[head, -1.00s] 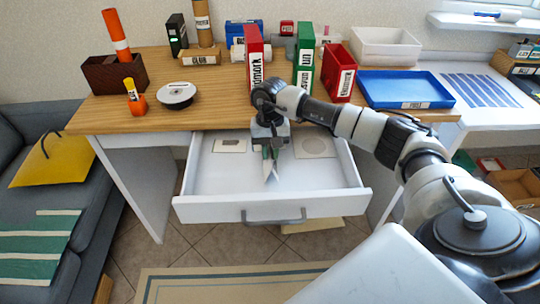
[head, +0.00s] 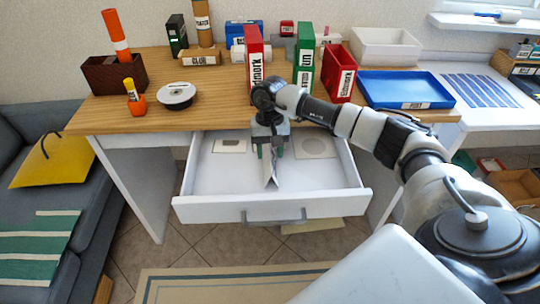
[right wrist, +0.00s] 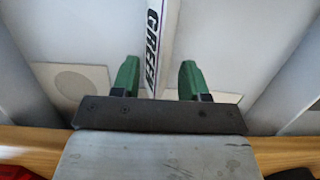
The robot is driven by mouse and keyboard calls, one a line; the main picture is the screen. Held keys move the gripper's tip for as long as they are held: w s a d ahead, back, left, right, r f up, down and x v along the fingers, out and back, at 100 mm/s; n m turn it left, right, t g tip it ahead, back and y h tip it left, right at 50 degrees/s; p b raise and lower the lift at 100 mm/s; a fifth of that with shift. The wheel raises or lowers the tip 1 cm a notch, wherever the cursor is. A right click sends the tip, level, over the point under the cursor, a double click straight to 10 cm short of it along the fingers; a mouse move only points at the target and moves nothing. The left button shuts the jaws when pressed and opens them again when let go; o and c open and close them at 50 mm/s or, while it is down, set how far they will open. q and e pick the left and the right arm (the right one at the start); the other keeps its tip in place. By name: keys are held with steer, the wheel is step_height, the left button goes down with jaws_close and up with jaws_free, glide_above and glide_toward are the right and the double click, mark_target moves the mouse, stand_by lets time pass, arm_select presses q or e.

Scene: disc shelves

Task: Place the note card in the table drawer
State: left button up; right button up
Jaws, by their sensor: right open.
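The table drawer (head: 215,211) is pulled open below the wooden tabletop. The note card (head: 270,173), white with printed letters, stands steeply inside the drawer; it also shows in the right wrist view (right wrist: 161,42), narrow and nearly edge-on. My right gripper (head: 271,152) reaches down into the drawer. In the right wrist view its green fingertips (right wrist: 157,80) are spread apart, with the card between them and a gap on each side. The card's lower end is at or near the drawer floor; exact contact is unclear. My left gripper is out of view.
Flat pale squares lie in the drawer at the back left (head: 230,145) and back right (head: 315,147). Above, the tabletop holds a red binder (head: 254,55), a green binder (head: 304,55) and a blue tray (head: 405,88). The drawer's front part has bare floor.

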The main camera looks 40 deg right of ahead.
mark_target(270, 151)
step_height(270, 151, up, 10)
steer(key=w, duration=0.1)
steer(key=shift+d+f, duration=0.15)
steer(key=shift+d, duration=0.2)
steer(key=shift+d, duration=0.1)
